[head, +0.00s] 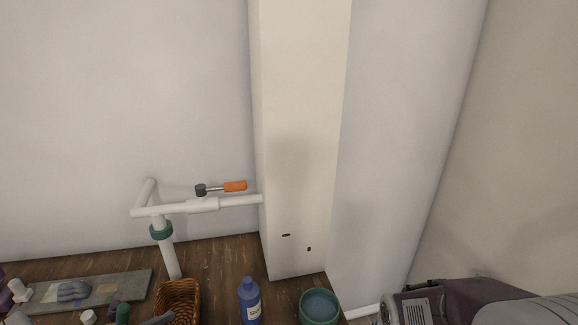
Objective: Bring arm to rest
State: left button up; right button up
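A purple and grey machine part (465,301), which looks like a link of my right arm, fills the lower right corner. It has a pale grilled panel at its left end and is cut off by the bottom edge. No fingertips show on it, and I cannot see my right gripper. My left gripper does not show either.
A wooden surface (222,265) holds a grey tray (133,287), a wicker basket (178,290), a blue bottle (249,302) and a teal bowl (304,317). A white pipe (168,260) with an orange-handled valve (235,186) stands behind, beside a cream column (305,130).

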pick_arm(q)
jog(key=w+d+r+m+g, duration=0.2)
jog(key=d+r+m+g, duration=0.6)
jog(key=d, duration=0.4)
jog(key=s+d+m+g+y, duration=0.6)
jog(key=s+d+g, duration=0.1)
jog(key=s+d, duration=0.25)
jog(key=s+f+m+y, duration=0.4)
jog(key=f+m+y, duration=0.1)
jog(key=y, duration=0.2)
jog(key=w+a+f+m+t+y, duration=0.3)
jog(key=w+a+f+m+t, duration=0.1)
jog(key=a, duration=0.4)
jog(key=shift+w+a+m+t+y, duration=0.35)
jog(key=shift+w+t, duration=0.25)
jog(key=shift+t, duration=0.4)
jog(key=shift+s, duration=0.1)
